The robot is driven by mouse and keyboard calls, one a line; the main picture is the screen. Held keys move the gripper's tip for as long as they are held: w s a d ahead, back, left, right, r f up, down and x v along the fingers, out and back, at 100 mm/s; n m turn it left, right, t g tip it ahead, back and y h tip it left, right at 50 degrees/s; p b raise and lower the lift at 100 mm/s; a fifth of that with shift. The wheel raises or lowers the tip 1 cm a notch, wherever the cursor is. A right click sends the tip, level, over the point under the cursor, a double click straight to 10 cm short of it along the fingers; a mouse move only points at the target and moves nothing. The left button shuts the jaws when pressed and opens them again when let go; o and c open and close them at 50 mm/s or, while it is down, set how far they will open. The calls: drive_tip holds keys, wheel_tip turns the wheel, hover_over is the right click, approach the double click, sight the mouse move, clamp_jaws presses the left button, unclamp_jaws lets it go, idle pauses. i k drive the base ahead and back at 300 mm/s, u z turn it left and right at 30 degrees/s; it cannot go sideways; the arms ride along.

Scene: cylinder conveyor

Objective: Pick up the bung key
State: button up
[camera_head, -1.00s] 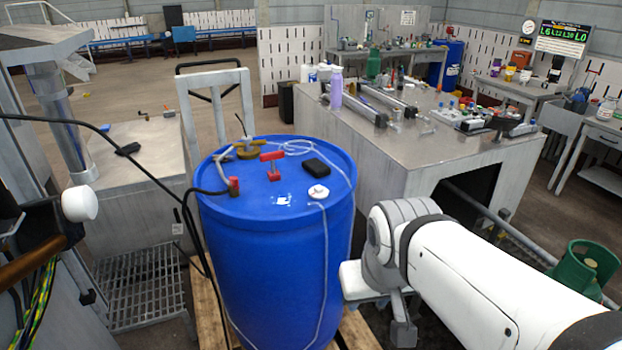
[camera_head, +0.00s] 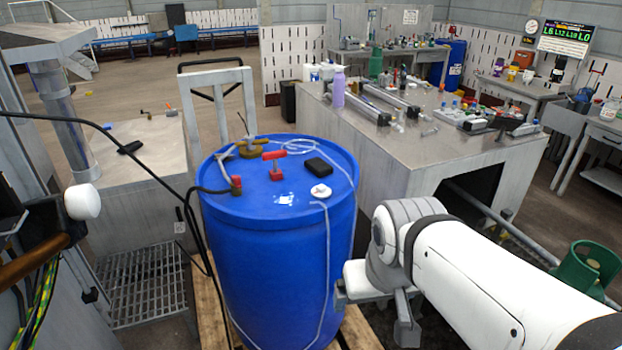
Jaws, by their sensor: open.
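A red T-shaped piece (camera_head: 275,166), which looks like the bung key, stands upright on the lid of the blue drum (camera_head: 275,245), near the middle. My gripper (camera_head: 378,308) is at the right side of the drum, below the level of the lid and well apart from the red piece. It is open, partly hidden by its own wrist, and I see nothing between its fingers.
The lid also holds a black box (camera_head: 318,166), a white round cap (camera_head: 320,191), a brass fitting (camera_head: 252,149), and hoses. A metal bench (camera_head: 420,160) with several items stands behind right. A green gas cylinder (camera_head: 585,268) is at far right.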

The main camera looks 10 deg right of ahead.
sight(275, 174)
drive_tip(key=u, duration=1.35)
drive_tip(key=k, duration=0.8)
drive_tip(key=z, duration=0.8)
drive_tip(key=i, duration=1)
drive_tip(key=z, duration=0.05)
